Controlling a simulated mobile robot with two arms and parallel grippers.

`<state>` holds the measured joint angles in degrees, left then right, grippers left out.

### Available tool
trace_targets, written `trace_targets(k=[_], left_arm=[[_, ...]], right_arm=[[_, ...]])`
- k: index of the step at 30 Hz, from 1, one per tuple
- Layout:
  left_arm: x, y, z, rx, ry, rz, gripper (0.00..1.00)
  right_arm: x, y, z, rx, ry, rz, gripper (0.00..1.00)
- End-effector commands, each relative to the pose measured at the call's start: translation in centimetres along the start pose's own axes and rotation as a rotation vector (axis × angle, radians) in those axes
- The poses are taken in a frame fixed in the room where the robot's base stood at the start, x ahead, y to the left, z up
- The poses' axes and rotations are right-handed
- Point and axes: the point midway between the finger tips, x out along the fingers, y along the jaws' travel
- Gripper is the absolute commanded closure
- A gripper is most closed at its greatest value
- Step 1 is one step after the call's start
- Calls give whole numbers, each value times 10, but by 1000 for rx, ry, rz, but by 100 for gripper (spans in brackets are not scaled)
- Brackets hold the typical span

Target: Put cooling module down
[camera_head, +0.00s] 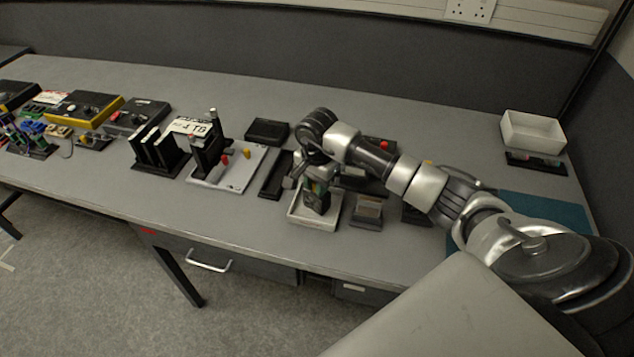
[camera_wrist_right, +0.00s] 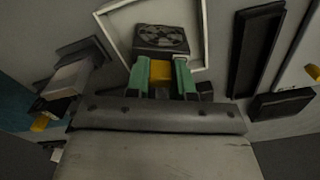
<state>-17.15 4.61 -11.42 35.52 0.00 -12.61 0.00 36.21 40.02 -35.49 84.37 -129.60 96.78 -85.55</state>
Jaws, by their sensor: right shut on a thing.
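The cooling module (camera_head: 317,201) is a dark block with a round fan face, which shows in the right wrist view (camera_wrist_right: 160,38). My right gripper (camera_head: 316,183) is shut on it; in the right wrist view its green fingertips (camera_wrist_right: 160,78) stand on both sides of a yellow part joined to the module. The module is in or just above a white tray (camera_head: 297,216); I cannot tell whether it touches the tray floor. The tray rim shows around it in the right wrist view (camera_wrist_right: 203,30). My left gripper is not in view.
Right of the tray stands a small grey-topped block (camera_head: 367,212). A long black tray (camera_head: 275,174) lies to its left, beside a light board (camera_head: 232,177) with a black stand. A white bin (camera_head: 532,131) is at the far right. The desk's front edge is close.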

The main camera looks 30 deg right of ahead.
Motion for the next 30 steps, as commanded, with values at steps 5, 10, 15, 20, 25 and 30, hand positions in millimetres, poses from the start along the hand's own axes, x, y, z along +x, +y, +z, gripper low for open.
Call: trace_targets(k=[5,10,15,20,25,30], left_arm=[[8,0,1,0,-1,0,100],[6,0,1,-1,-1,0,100],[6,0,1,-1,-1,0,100],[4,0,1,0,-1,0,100],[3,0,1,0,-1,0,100],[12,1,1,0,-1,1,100]], right_arm=[[6,0,0,0,0,-1,100],[6,0,0,0,-1,0,55],[6,0,0,0,-1,0,51],[4,0,0,0,-1,0,51],[-10,-1,-1,-1,2,-3,51],[-47,-1,-2,0,5,-5,51]])
